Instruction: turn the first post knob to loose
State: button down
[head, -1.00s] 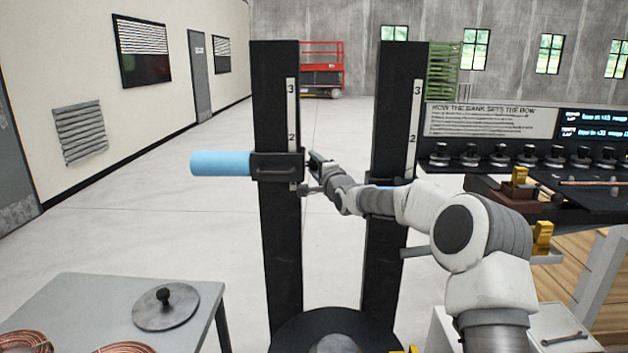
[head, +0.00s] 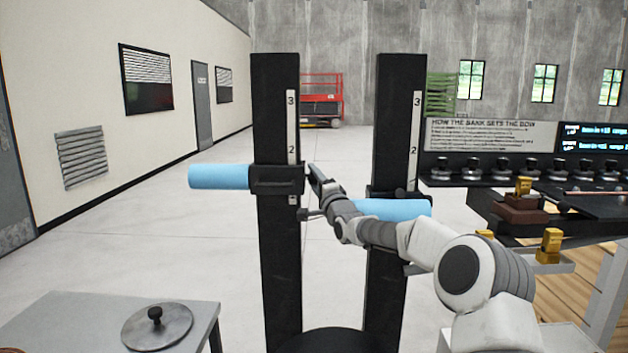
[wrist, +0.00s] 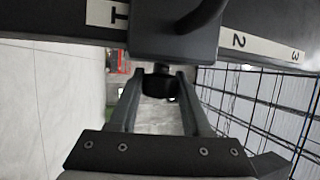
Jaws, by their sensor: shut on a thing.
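The first post (head: 277,250), black with a number scale, stands left of centre in the head view. A dark carriage (head: 276,180) with a light-blue roller (head: 219,176) is mounted on it. My gripper (head: 310,213) is at the carriage's right side. In the wrist view my gripper (wrist: 160,82) has its two fingers on either side of a small dark knob (wrist: 158,86), shut on it. The knob sits on a short stem below the dark carriage block (wrist: 172,42). The printed scale (wrist: 262,45) runs beside it. Any turn mark on the knob cannot be made out.
The second post (head: 388,270) stands to the right, with its own blue roller (head: 395,209) close behind my arm. A grey table (head: 60,330) with a round knobbed lid (head: 157,327) is at the lower left. A bench with gold blocks (head: 551,240) is at right.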

jog(key=shift+c, duration=1.8)
grip_release()
jog(key=shift+r, duration=0.1)
jog(key=r, duration=0.2)
jog(key=d+r+p, duration=0.1)
jog(key=r, duration=0.2)
jog(key=shift+d, duration=0.1)
jog(key=s+d+r+p, duration=0.1)
jog(key=s+d+r, duration=0.1)
jog(key=d, duration=0.3)
jog(key=s+d+r+p, duration=0.1)
jog(key=s+d+r, duration=0.1)
jog(key=d+r, duration=0.2)
jog(key=shift+d, duration=0.45)
